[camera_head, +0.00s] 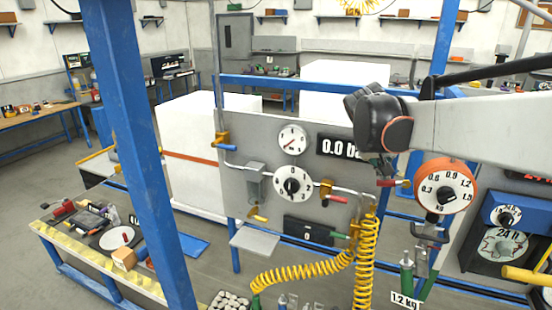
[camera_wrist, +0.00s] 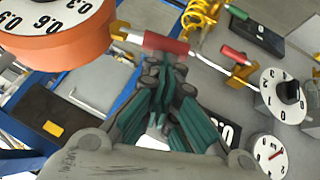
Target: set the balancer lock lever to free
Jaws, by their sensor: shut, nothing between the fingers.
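The balancer (camera_head: 446,187) is a round unit with an orange rim and a white kg dial, at the right in the head view. It also shows at the upper left in the wrist view (camera_wrist: 75,42). The lock lever at its side has a red handle (camera_head: 387,183), pointing left from a yellow mount. In the wrist view the red handle (camera_wrist: 166,43) lies just beyond my green fingertips. My gripper (camera_wrist: 163,68) is shut and empty; I cannot tell whether it touches the handle. In the head view my wrist hides most of the fingers.
A grey panel (camera_head: 250,140) left of the balancer carries a pressure gauge (camera_head: 292,140), a numbered knob (camera_head: 292,185) and another red-handled valve (camera_head: 335,199). A yellow coiled hose (camera_head: 366,260) hangs below. A blue post (camera_head: 140,150) stands at the left.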

